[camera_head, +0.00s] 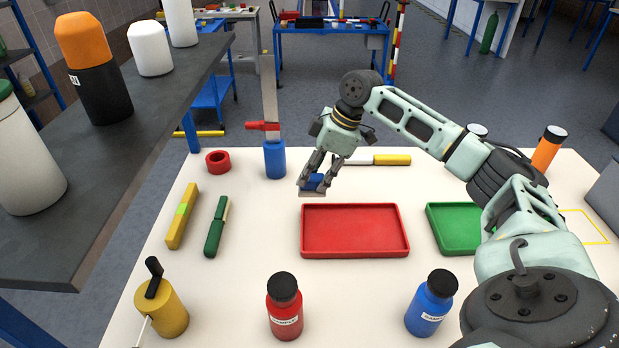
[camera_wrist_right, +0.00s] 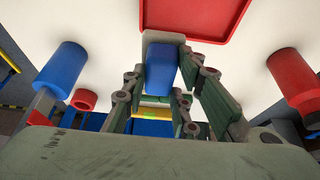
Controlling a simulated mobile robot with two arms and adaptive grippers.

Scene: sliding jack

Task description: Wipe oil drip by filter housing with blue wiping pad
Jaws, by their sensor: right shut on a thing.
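A blue wiping pad (camera_head: 314,182) with a light grey underside is held between the fingers of my right gripper (camera_head: 316,178), just behind the left part of the red tray. In the right wrist view the blue pad (camera_wrist_right: 162,68) sits between the two green finger sets of the gripper (camera_wrist_right: 165,85), its grey end near the tray edge. I cannot tell whether the pad touches the table. No oil drip shows in either view; it may be hidden. I cannot tell for certain which object is the filter housing. My left gripper is out of view.
The red tray (camera_head: 355,231) is empty, with a green tray (camera_head: 456,229) right of it. A blue cylinder (camera_head: 275,160) and red ring (camera_head: 218,161) stand behind left. Red (camera_head: 285,308) and blue (camera_head: 430,304) bottles stand in front. A dark shelf (camera_head: 95,175) overhangs the left side.

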